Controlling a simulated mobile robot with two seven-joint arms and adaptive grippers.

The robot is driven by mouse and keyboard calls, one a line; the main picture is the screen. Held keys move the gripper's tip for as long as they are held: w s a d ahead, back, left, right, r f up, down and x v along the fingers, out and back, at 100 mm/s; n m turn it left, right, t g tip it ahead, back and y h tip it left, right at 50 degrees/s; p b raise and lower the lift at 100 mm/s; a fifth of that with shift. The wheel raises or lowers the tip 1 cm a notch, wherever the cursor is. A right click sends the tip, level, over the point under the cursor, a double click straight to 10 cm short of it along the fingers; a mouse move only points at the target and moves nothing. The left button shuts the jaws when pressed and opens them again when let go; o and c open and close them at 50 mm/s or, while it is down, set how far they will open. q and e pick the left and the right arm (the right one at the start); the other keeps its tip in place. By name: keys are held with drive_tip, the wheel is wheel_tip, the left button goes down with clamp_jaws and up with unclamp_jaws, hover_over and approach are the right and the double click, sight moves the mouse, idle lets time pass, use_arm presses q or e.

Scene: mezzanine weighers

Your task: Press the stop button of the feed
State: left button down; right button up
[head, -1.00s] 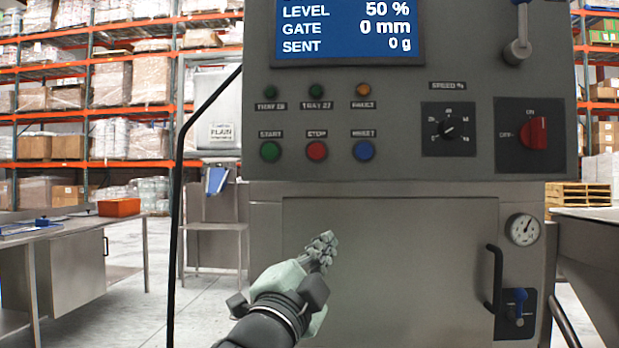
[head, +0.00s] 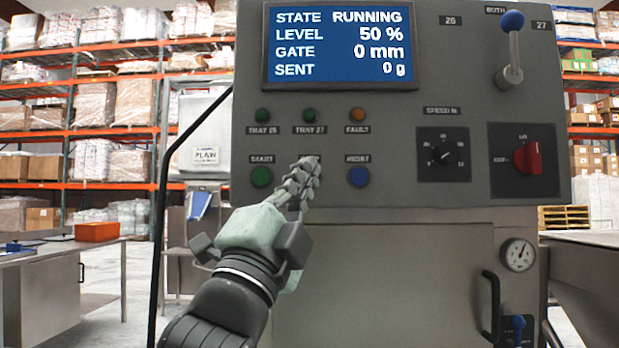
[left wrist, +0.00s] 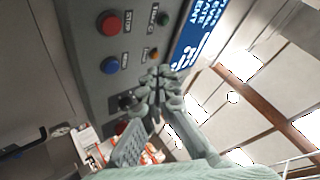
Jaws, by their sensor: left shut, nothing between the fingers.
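The grey feed panel (head: 405,205) faces me, its display (head: 338,45) reading RUNNING, level 50 %, gate 0 mm, sent 0 g. In the head view my left gripper (head: 305,172), shut and empty, covers the stop button between the green start button (head: 261,177) and the blue reset button (head: 358,177). The red stop button (left wrist: 112,22) shows uncovered in the left wrist view, above the blue button (left wrist: 110,65). The shut fingertips (left wrist: 156,82) are to the right of these buttons there; I see no contact with the stop button. My right gripper is not in view.
Three small lamps (head: 309,115) sit above the buttons. A speed dial (head: 444,153), a red rotary switch (head: 528,157) and a blue-knobbed lever (head: 511,50) are on the panel's right. A black cable or tube (head: 163,200) runs down the left side. A bench (head: 55,265) stands left.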

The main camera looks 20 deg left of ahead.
use_arm(q)
drive_tip(key=w+a, duration=0.2)
drive_tip(key=w, duration=0.6)
drive_tip(key=shift+a+b, duration=0.2)
drive_tip(key=shift+b, duration=0.15)
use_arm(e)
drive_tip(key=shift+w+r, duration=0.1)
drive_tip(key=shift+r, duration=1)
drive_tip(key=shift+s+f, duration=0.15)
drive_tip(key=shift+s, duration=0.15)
use_arm(q)
drive_tip(key=shift+w, duration=0.15)
drive_tip(key=shift+w+a, duration=0.1)
drive_tip(key=shift+w, duration=0.2)
